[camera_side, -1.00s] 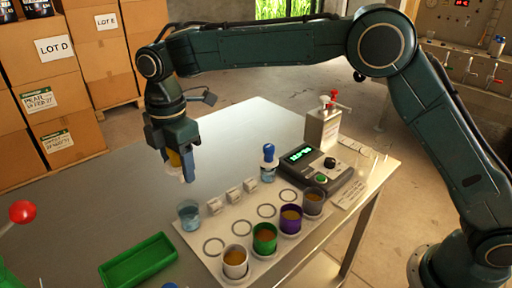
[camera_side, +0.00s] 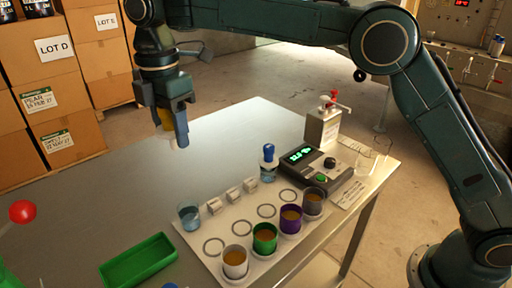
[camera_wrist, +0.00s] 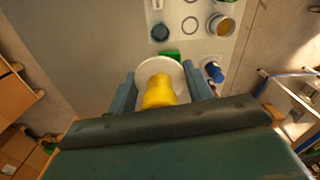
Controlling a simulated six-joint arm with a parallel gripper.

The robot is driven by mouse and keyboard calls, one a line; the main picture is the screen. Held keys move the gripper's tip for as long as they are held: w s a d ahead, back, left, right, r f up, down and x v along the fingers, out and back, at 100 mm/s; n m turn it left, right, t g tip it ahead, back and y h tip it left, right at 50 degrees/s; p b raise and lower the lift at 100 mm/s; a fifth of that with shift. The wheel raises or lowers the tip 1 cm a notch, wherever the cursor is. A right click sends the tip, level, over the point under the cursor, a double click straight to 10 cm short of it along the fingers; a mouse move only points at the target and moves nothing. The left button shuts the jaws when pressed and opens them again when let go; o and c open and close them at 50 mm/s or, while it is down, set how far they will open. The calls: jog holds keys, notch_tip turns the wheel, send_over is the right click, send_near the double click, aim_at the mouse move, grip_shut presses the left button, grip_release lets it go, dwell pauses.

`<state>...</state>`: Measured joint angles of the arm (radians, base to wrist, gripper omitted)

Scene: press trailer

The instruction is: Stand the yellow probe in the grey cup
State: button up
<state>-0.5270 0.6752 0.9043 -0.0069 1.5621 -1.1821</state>
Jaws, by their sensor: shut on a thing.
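My gripper (camera_side: 176,142) is shut on the yellow probe (camera_side: 165,118), high above the left part of the metal table. In the side view the jaws hide most of the probe. In the wrist view the probe (camera_wrist: 160,92) shows yellow between the jaws, with a pale round disc (camera_wrist: 160,66) beyond it. The grey cup (camera_side: 313,205) stands on the white board at its right end, well to the right of and below my gripper. It has an amber-brown inside.
The white board (camera_side: 222,222) also holds purple (camera_side: 290,222), green (camera_side: 264,241) and white (camera_side: 235,265) cups. A clear blue cup (camera_side: 189,217), blue-topped bottle (camera_side: 268,165), meter (camera_side: 318,168) and pump bottle (camera_side: 322,127) stand nearby. A green tray (camera_side: 138,262) lies front left.

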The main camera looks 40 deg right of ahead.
jog(key=shift+d, duration=0.2)
jog(key=shift+d+f, duration=0.25)
jog(key=shift+d, duration=0.3)
jog(key=s+d+f+m, duration=0.1)
jog(key=s+d+f, duration=0.15)
jog(key=d, duration=0.35)
jog(key=s+d+f+m, duration=0.1)
jog(key=s+d+f, duration=0.15)
jog(key=d, duration=0.35)
jog(key=m, duration=0.3)
send_near(315, 192)
jog(key=a+f, duration=0.1)
jog(key=a, duration=0.1)
jog(key=shift+s+d, duration=0.15)
jog(key=shift+s, duration=0.3)
jog(key=shift+f, duration=0.2)
jog(key=shift+f, duration=2.7)
jog(key=shift+f, duration=0.6)
jog(key=o, duration=0.8)
